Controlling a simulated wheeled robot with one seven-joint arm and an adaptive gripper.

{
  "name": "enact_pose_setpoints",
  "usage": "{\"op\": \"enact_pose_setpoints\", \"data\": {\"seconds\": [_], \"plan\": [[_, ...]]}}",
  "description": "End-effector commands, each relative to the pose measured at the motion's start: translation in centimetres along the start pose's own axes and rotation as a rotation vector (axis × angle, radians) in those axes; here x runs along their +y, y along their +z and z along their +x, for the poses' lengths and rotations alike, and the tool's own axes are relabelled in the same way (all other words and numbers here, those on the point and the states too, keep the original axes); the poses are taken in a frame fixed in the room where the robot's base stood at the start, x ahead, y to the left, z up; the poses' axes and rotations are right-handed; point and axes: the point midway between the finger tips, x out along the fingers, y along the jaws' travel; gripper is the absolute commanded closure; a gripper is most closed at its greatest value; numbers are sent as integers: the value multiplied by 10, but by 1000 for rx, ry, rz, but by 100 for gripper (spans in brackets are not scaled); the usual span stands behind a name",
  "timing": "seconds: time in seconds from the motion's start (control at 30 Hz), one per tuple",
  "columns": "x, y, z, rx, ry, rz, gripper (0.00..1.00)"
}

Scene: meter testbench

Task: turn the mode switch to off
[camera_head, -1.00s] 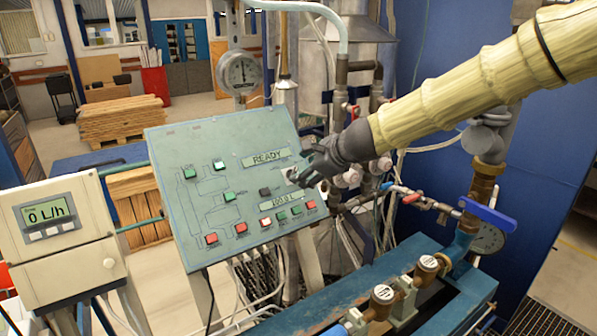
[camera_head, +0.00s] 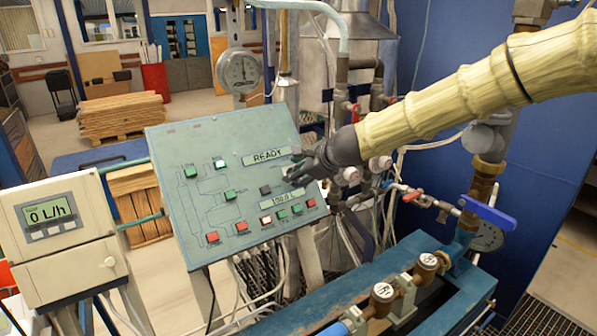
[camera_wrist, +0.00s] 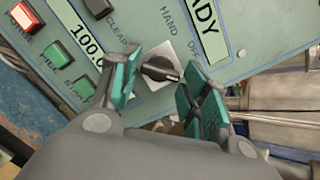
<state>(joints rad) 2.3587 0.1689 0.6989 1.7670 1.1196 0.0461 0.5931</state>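The mode switch is a dark rotary knob (camera_wrist: 160,70) on a pale square plate, seen in the wrist view. The labels HAND and OFF are printed on the panel beside it. My gripper (camera_wrist: 160,88) is open, with its green-padded fingers on either side of the knob and visible gaps between. I cannot tell whether a finger touches the plate. In the head view my gripper (camera_head: 298,172) is at the right part of the green control panel (camera_head: 160,165) and covers most of the switch.
The panel carries a READY display (camera_head: 267,157), a 100.0 display (camera_head: 284,200) and several red and green buttons close to the switch. A flow meter reading 0 L/h (camera_head: 47,214) stands at the left. Pipes and valves (camera_head: 430,200) lie right of the panel.

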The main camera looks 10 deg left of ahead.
Motion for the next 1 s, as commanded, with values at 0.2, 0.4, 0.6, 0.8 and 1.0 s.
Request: {"op": "enact_pose_setpoints", "data": {"seconds": [0.2, 0.4, 0.6, 0.8, 1.0], "plan": [[0, 0, 0, 0, 0, 0, 85], [-1, 0, 0, 0, 3, -24, 85], [-2, 2, -1, 0, 14, -112, 85], [-2, 2, -1, 0, 33, -267, 85], [-2, 1, 0, 1, 53, -437, 85]]}}
